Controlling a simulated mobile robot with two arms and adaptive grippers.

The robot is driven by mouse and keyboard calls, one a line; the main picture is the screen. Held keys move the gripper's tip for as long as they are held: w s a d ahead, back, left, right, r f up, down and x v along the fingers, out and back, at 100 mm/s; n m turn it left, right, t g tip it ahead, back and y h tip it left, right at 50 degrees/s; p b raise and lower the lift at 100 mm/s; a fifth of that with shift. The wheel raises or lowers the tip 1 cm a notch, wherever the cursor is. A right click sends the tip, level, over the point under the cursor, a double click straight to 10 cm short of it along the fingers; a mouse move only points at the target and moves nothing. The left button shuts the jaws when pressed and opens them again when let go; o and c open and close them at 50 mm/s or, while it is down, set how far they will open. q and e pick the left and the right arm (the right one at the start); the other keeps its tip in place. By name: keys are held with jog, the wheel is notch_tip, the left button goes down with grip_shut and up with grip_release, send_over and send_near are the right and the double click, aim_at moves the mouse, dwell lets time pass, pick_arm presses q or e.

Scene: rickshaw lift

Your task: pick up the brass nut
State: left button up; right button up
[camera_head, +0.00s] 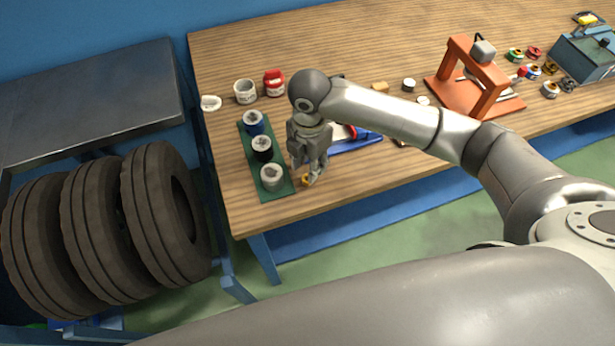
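The brass nut (306,180) is a small golden piece on the wooden table (230,205), close to its front edge and just right of the green mat. My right gripper (307,177) points down right over it, with its fingertips at the nut. The fingers partly cover the nut. I cannot tell whether they touch it or how far apart they are. My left gripper is not in view.
The green mat (253,166) holds three round containers close to the gripper's left. A blue tray (355,147) lies partly behind my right arm. A white cup (245,91) and red jar (273,83) stand behind. An orange press (475,85) stands farther right.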

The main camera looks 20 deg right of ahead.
notch_tip(320, 180, down, 4)
jog(key=shift+f+p, duration=0.15)
jog(key=shift+p, duration=0.5)
jog(key=shift+w+f, duration=0.1)
jog(key=shift+f, duration=0.4)
grip_shut()
jog(key=shift+r, duration=0.1)
jog(key=shift+r+b, duration=0.3)
jog(key=shift+r, duration=0.15)
jog(key=s+r+b, duration=0.2)
jog(key=s+r, duration=1)
jog(key=s, duration=0.2)
jog(key=shift+d, duration=0.25)
